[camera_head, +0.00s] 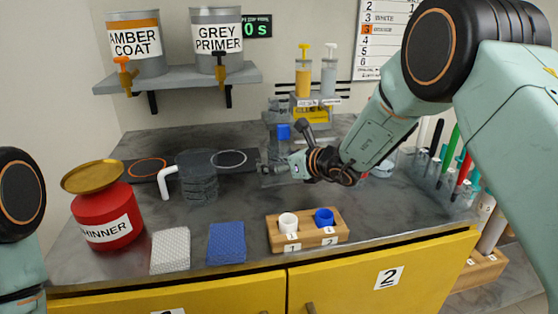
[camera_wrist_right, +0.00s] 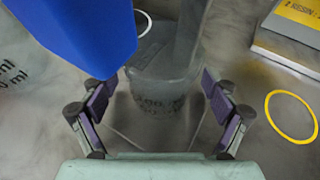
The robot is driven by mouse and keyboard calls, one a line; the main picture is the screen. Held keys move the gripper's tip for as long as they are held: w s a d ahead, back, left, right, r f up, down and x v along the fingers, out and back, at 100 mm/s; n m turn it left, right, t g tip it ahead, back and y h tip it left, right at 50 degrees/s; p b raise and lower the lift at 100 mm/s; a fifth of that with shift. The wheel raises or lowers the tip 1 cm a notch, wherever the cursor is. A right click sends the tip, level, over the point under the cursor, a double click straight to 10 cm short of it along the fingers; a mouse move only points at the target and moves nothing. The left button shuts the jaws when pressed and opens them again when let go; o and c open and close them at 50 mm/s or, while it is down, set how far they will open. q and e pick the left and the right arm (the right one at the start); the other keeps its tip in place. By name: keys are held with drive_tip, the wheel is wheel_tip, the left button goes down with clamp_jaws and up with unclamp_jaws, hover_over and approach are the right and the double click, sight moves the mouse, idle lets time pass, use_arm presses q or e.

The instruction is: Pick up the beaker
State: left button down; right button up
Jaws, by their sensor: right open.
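A clear grey beaker (camera_wrist_right: 160,92) with dark printed marks shows in the right wrist view, between the two fingers of my right gripper (camera_wrist_right: 158,98). The fingers are open, with a gap on each side, and do not appear to touch it. In the head view my right gripper (camera_head: 276,168) is beside a see-through vessel at the middle of the counter, and its fingers are hard to make out there. A blue part (camera_wrist_right: 80,30) covers the upper left of the wrist view and hides part of the scene. My left gripper is out of view.
A dark translucent container (camera_head: 197,180) stands left of the gripper. A red thinner can (camera_head: 105,215), a white pad (camera_head: 170,250), a blue pad (camera_head: 227,243) and a wooden holder (camera_head: 307,237) with two cups are in front. Tubes in a rack (camera_head: 450,180) stand right.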

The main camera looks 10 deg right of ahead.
drive_tip(key=shift+d+f, duration=0.1)
drive_tip(key=c, duration=0.9)
drive_tip(key=shift+c, duration=1.4)
drive_tip(key=shift+r+p, duration=0.35)
drive_tip(key=shift+r, duration=0.35)
drive_tip(key=shift+s, duration=0.1)
drive_tip(key=shift+s+d, duration=0.25)
drive_tip(key=shift+s, duration=0.15)
